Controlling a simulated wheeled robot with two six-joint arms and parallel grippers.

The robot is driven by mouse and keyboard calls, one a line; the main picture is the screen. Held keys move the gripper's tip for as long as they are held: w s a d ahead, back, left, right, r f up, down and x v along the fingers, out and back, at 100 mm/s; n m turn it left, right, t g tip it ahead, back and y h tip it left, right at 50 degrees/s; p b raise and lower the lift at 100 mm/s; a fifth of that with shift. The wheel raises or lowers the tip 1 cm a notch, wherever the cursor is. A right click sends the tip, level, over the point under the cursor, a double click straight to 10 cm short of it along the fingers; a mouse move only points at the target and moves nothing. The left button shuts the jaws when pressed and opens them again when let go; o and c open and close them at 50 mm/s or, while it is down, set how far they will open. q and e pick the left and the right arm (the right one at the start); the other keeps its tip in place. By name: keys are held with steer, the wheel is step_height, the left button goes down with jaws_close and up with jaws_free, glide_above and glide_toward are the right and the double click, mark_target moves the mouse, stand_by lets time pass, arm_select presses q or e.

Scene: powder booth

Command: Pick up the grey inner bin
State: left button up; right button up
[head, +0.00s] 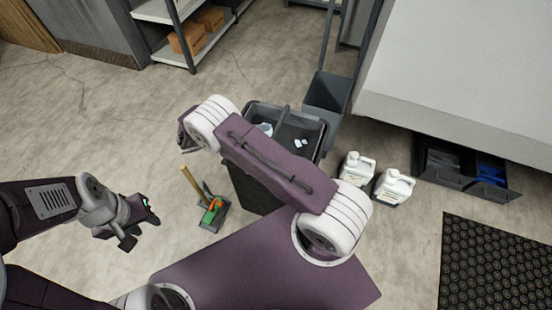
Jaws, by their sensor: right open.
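The grey inner bin (308,121) sits in a dark outer bin (254,187) at the centre of the head view, with a raised handle (284,119) across its top. A few white and pale blue scraps lie inside it. My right arm crosses in front of the bin and hides much of its near side. My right gripper (186,131) is left of the bin, partly hidden behind my wrist, and apart from it. My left gripper (143,224) is open and empty, low at the left and well away from the bin.
A grey bucket (327,95) with an upright pole stands just behind the bin. Two white jugs (357,168) (394,187) stand to its right. A dustpan and brush (213,213) stand on the floor at left. A black mat (495,265) lies lower right.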

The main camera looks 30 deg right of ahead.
mark_target(277, 127)
steer(key=x, duration=0.8)
steer(key=shift+s+d+b, duration=0.2)
steer(key=shift+s+b, duration=0.15)
steer(key=shift+r, duration=0.1)
jaws_close()
stand_by(0.9)
